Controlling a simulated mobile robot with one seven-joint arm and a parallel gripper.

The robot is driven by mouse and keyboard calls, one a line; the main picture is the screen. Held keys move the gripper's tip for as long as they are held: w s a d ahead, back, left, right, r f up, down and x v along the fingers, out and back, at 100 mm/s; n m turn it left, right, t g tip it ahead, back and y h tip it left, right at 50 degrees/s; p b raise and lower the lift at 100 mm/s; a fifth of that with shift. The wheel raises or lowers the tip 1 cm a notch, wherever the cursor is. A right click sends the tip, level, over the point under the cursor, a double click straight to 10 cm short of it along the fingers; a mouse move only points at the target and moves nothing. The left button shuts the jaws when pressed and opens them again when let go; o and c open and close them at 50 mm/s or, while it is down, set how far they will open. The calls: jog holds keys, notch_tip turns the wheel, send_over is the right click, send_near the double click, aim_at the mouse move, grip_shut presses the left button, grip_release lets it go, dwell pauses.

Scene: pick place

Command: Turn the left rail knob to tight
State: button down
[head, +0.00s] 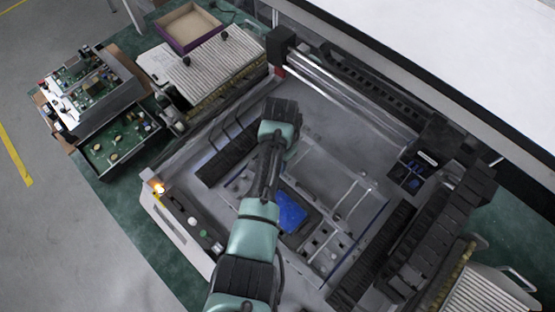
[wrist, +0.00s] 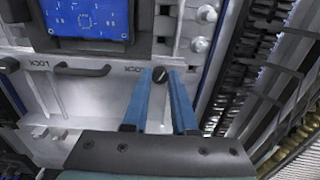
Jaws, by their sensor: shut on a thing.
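My gripper shows in the wrist view (wrist: 160,76) with its two blue fingers on either side of a small black knob (wrist: 160,75), shut on it. The knob stands on a pale metal rail bar (wrist: 115,88) with "LOCK" lettering beside it. A second black knob (wrist: 9,65) sits at the far left of the same bar, apart from the gripper. In the head view my gripper (head: 281,110) is over the inner far-left part of the machine; its fingertips and the held knob are hidden there.
A blue circuit board (head: 290,212) lies in the machine, also at the top of the wrist view (wrist: 90,18). A black cable chain (wrist: 245,65) runs close to the right of the fingers. Long metal rods (head: 345,90) cross the machine's far side.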

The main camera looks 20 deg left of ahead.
jog(key=shift+m, duration=0.3)
dwell(0.4)
jog(key=c, duration=0.7)
grip_release()
jog(key=shift+r, duration=0.1)
notch_tip(320, 180, up, 13)
jog(key=b, duration=0.2)
jog(key=shift+d, duration=0.2)
